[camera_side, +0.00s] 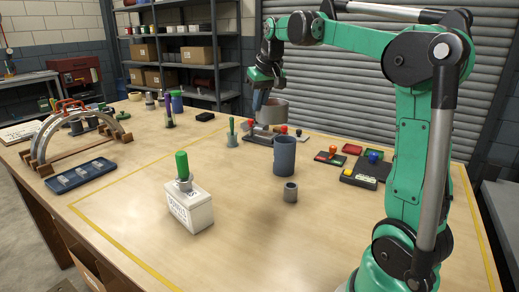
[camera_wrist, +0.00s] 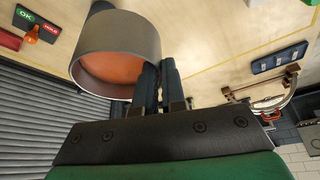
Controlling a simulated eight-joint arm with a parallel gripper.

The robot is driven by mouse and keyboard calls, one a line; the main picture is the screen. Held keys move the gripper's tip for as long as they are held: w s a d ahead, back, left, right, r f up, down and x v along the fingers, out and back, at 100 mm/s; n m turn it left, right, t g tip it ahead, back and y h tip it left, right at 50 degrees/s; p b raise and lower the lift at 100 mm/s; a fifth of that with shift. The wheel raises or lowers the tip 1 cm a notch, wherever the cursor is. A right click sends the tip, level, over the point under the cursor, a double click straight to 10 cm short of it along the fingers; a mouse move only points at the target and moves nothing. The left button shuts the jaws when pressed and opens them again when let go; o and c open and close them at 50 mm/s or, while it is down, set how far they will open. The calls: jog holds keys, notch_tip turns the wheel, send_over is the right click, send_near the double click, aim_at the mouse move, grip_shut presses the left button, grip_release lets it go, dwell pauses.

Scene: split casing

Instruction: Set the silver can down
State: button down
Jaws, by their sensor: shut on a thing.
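The silver can (camera_wrist: 115,40) is a wide grey cylinder with an orange inside. In the wrist view its open mouth faces the camera. It also shows in the side view (camera_side: 275,111), toward the back of the table, looking roughly upright. My gripper (camera_wrist: 160,82) is shut on the can's wall at its rim, with the fingers at the can's right side in the wrist view. In the side view my gripper (camera_side: 258,100) is at the can's left edge. The can's base is partly hidden behind small coloured-knob items, so I cannot tell its height above the table.
A dark tray with coloured knobs (camera_side: 258,139) is just in front of the can. A blue-grey cup (camera_side: 284,156) and a small grey cylinder (camera_side: 290,192) stand nearer. A white box with a green handle (camera_side: 190,208) stands front left. Red and green plates (camera_side: 345,152) lie to the right.

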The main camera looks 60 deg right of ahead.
jog(key=s+f+m+g+h, duration=0.2)
jog(key=s+m+g, duration=0.2)
jog(key=s+m, duration=1)
jog(key=shift+n, duration=0.6)
jog(key=f, duration=0.6)
jog(key=s+f, duration=0.1)
jog(key=f, duration=1.2)
jog(key=shift+s+a+f, duration=0.3)
jog(key=c, duration=1.4)
grip_release()
jog(key=shift+f, duration=0.1)
jog(key=o, duration=0.4)
jog(key=shift+o, duration=0.2)
